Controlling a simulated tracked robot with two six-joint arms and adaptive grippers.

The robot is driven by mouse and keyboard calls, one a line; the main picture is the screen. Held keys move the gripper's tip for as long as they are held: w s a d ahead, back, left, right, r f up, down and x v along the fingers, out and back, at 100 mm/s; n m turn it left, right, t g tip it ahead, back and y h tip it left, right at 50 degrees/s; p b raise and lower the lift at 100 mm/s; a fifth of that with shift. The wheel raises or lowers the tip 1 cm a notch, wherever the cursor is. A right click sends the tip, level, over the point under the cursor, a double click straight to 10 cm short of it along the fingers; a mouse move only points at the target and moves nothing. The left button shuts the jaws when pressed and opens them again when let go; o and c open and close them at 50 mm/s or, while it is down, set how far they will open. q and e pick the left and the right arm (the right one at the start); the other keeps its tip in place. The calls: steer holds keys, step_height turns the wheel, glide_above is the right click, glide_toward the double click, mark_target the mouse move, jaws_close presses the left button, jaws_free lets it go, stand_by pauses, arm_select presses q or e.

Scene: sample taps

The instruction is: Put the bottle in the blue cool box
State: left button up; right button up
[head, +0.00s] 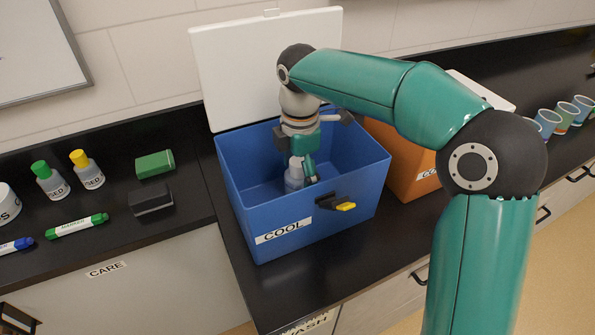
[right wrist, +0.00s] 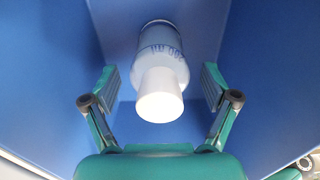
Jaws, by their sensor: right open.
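The blue cool box (head: 290,222) stands on the dark counter with its white lid (head: 240,70) raised behind it. The bottle (head: 294,172), pale with a white cap, stands inside the box; its upper part is partly hidden by my gripper in the head view. In the right wrist view the bottle (right wrist: 162,45) shows cap towards me, with blue walls around it. My right gripper (head: 302,168) reaches down into the box. Its fingers (right wrist: 160,95) are spread to both sides of the bottle, with gaps on each side. My left gripper is not in view.
An orange box (head: 405,165) stands right of the cool box, partly behind my right arm. Several cups (head: 565,115) stand at the far right. Bottles (head: 88,168), markers (head: 77,226) and erasers (head: 154,164) are on the left counter.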

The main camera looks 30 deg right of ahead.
step_height(320, 180, up, 12)
steer(key=p, duration=0.2)
steer(key=shift+r+p, duration=0.15)
steer(key=shift+p, duration=0.15)
stand_by(0.6)
